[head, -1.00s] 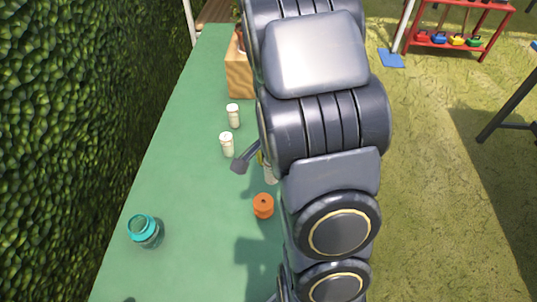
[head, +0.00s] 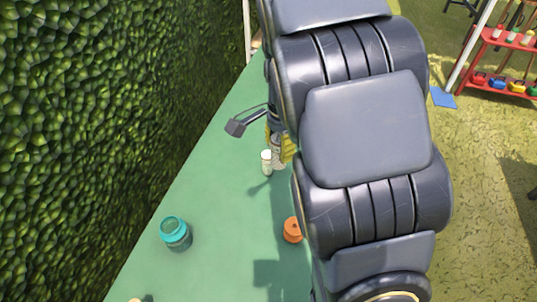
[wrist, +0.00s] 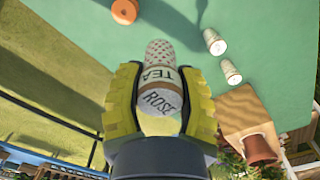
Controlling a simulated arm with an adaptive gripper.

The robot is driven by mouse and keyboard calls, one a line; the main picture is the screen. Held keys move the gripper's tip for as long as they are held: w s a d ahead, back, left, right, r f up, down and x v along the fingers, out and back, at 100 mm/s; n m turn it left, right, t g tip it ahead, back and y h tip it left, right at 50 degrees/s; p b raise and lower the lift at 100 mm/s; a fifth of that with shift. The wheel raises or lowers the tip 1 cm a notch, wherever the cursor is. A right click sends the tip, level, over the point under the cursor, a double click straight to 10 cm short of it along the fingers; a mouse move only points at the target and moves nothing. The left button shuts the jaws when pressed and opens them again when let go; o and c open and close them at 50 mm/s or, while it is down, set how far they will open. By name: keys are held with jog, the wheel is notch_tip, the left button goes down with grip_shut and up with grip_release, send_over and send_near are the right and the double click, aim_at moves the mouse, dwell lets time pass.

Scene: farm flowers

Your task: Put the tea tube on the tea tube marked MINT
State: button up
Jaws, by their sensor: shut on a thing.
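My gripper (wrist: 160,78), with yellow-padded fingers, is shut on a tea tube (wrist: 160,102) labelled TEA and ROSE, with a dotted far end. In the head view my gripper (head: 287,146) is partly hidden by my arm, above the table. Two white tea tubes stand on the table, apart from the held tube, in the wrist view: one (wrist: 215,42) and another (wrist: 231,71) closer to the wooden box. In the head view one standing tube (head: 267,162) shows just left of my gripper. The labels on the standing tubes are too small to read, so I cannot tell which is MINT.
The green table (head: 215,180) runs along a hedge (head: 90,120). A wooden box (wrist: 242,108) with a terracotta pot (wrist: 260,149) is near the standing tubes.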

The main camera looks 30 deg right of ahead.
jog(key=shift+w+r, duration=0.2)
jog(key=shift+w, duration=0.25)
jog(key=w+d+f, duration=0.1)
jog(key=w+f, duration=0.2)
jog(key=w, duration=0.1)
jog(key=w+d+f, duration=0.2)
jog(key=w+f, duration=0.1)
jog(key=w, duration=0.1)
jog(key=w+d+f, duration=0.2)
jog(key=w+f, duration=0.2)
jog(key=shift+w, duration=0.4)
jog(key=shift+f, duration=1.4)
jog(key=o, duration=1.1)
jog(key=shift+f, duration=0.15)
jog(key=shift+c, duration=0.2)
